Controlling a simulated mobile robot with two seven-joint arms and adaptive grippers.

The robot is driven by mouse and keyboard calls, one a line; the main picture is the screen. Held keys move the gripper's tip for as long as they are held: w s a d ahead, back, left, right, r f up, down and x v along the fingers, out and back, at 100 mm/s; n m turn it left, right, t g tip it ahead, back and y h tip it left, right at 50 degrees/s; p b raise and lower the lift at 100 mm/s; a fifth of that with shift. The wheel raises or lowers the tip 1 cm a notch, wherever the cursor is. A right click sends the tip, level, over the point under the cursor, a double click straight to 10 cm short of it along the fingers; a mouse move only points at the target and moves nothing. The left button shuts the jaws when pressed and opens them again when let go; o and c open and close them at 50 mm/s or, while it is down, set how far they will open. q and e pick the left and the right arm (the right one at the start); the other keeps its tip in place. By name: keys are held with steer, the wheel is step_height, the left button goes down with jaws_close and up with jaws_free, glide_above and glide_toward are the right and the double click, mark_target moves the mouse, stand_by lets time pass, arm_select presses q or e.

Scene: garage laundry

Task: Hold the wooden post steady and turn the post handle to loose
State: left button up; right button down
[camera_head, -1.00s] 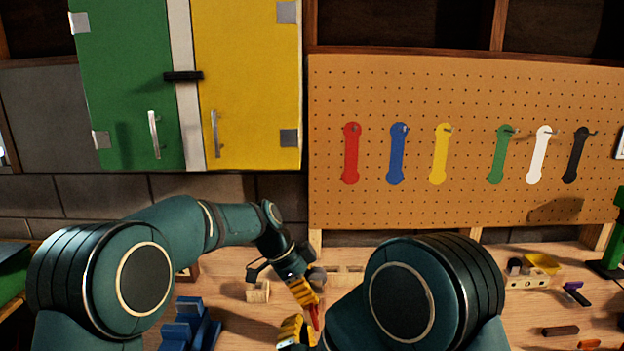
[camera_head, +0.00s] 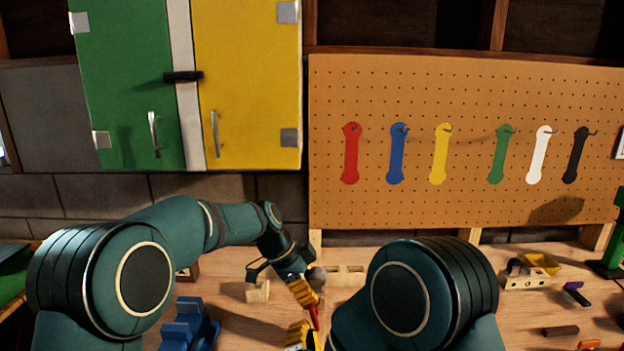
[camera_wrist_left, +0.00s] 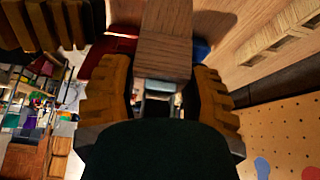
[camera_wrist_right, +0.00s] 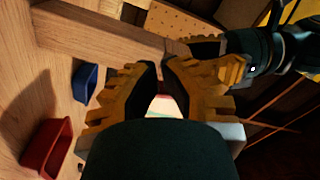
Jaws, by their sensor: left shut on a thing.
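The wooden post (camera_wrist_left: 165,45) stands between the yellow fingers of my left gripper (camera_wrist_left: 165,85) in the left wrist view, and that gripper is shut on it. In the right wrist view the post (camera_wrist_right: 100,35) runs across the upper left to my left gripper. My right gripper (camera_wrist_right: 161,70) is close beside the post, its fingertips near each other with a narrow gap. Whether anything is between them is unclear. In the head view my left gripper (camera_head: 304,292) is above my right gripper (camera_head: 299,335). I cannot make out the post handle.
A red bin (camera_wrist_right: 47,145) and a blue bin (camera_wrist_right: 85,83) are near the post in the right wrist view. A blue object (camera_head: 188,325) is at the bench's left. Small items, including a yellow tray (camera_head: 543,262), lie right. A pegboard (camera_head: 470,90) stands behind.

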steer(key=shift+a+f, duration=0.1)
steer(key=shift+f, duration=0.05)
steer(key=s, duration=0.6)
steer(key=shift+a+f, duration=0.15)
steer(key=shift+f, duration=0.1)
stand_by(0.3)
steer(key=w+a+r, duration=0.2)
steer(key=w+r, duration=0.1)
steer(key=w, duration=0.3)
stand_by(1.0)
steer(key=shift+d+r, duration=0.1)
steer(key=shift+d, duration=0.5)
stand_by(1.0)
steer(key=shift+d+f, duration=0.2)
steer(key=shift+f, duration=0.45)
